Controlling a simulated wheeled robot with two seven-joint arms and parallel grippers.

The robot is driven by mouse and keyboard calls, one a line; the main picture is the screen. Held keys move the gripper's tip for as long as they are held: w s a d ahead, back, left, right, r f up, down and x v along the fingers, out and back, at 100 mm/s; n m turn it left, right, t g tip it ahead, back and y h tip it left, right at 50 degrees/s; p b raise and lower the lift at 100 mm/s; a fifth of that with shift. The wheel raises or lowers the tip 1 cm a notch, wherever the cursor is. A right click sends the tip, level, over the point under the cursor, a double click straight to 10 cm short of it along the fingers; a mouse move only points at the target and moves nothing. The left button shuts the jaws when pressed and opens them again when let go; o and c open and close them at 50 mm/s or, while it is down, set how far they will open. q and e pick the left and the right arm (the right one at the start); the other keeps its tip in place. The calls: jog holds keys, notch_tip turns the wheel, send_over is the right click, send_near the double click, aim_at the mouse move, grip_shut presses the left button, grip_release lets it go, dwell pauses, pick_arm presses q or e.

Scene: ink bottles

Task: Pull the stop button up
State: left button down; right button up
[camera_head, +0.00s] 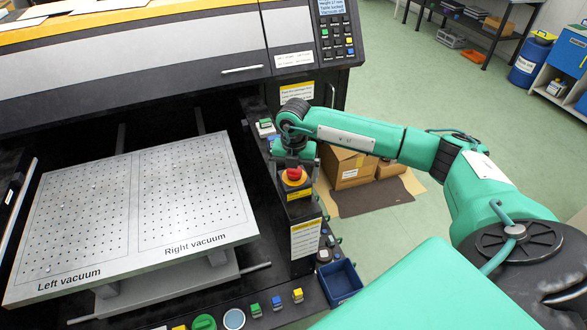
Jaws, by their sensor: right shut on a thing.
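The red stop button (293,174) sits on a yellow base on top of a dark post at the right side of the machine. My right gripper (294,164) is directly above it, pointing down, and is shut on the red button. The fingertips are small and partly hidden by the wrist. Whether the button is raised or pressed in cannot be told. My left gripper is not in view.
The white vacuum table (190,195) lies left of the post. A control panel (338,30) hangs above. Coloured buttons and a dark blue bin (340,281) line the front edge. Cardboard boxes (350,167) stand on the floor behind my right arm.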

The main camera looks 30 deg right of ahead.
jog(key=shift+w+d+r, duration=0.1)
jog(key=shift+w+r, duration=0.1)
jog(key=shift+r, duration=0.25)
jog(key=shift+w+d+r, duration=0.1)
jog(key=shift+w+r, duration=0.1)
jog(key=shift+r, duration=0.25)
jog(key=shift+p, duration=0.3)
jog(key=shift+r, duration=0.3)
jog(key=c, duration=0.9)
jog(key=shift+s+a+r, duration=0.1)
jog(key=shift+s, duration=0.2)
jog(key=c, duration=0.4)
jog(key=o, duration=1.9)
jog(key=shift+s+a+f, duration=0.1)
jog(key=shift+f, duration=0.15)
jog(key=shift+c, duration=0.2)
